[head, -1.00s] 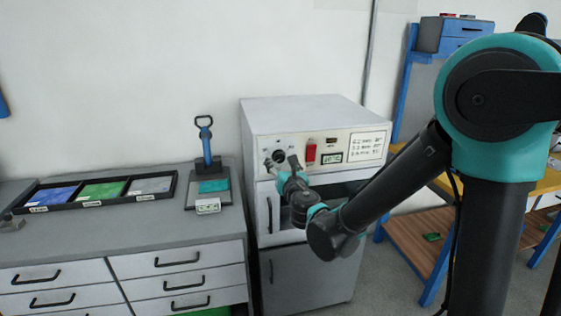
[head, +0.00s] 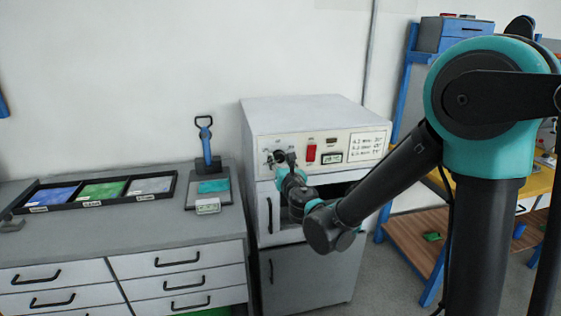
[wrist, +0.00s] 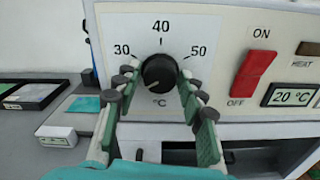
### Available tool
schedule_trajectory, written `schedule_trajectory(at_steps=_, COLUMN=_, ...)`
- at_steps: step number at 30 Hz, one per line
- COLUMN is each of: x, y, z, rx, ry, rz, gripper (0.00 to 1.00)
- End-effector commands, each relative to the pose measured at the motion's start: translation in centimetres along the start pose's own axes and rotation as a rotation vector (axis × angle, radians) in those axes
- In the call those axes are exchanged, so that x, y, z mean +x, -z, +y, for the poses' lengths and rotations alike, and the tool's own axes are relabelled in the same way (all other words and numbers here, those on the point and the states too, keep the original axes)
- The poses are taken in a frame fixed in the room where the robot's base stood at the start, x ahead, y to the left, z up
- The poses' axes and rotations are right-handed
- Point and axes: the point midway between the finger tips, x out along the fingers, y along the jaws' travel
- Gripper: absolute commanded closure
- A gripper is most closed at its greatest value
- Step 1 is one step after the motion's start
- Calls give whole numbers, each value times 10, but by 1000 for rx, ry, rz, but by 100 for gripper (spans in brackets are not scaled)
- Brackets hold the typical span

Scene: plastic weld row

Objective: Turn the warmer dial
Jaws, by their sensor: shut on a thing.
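The warmer (head: 310,117) is a grey-white cabinet with a control panel on its upper front. Its dial (wrist: 159,72) is a round black knob on a white scale marked 30, 40 and 50 °C. The white pointer line on the dial is hard to read at this angle. My gripper (wrist: 160,80) is at the panel with a finger on each side of the dial, shut on it. In the head view my gripper (head: 278,158) covers most of the dial.
Right of the dial are a red ON/OFF switch (wrist: 253,72) and a display (wrist: 290,95) reading 20 °C. A counter with a tray (head: 90,190) of coloured sheets and a blue-handled tool (head: 206,143) stands left. A shelf unit (head: 430,240) stands right.

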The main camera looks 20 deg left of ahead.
Motion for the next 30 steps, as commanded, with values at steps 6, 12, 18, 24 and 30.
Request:
schedule_trajectory(at_steps=6, x=0, y=0, z=0, rx=32, ry=0, rz=0, gripper=89)
schedule_trajectory(at_steps=12, x=0, y=0, z=0, rx=132, ry=0, rz=0, gripper=89)
schedule_trajectory(at_steps=18, x=0, y=0, z=0, rx=298, ry=1, rz=0, gripper=89)
schedule_trajectory(at_steps=24, x=0, y=0, z=0, rx=488, ry=1, rz=0, gripper=89)
schedule_trajectory(at_steps=30, x=0, y=0, z=0, rx=679, ry=1, rz=0, gripper=89)
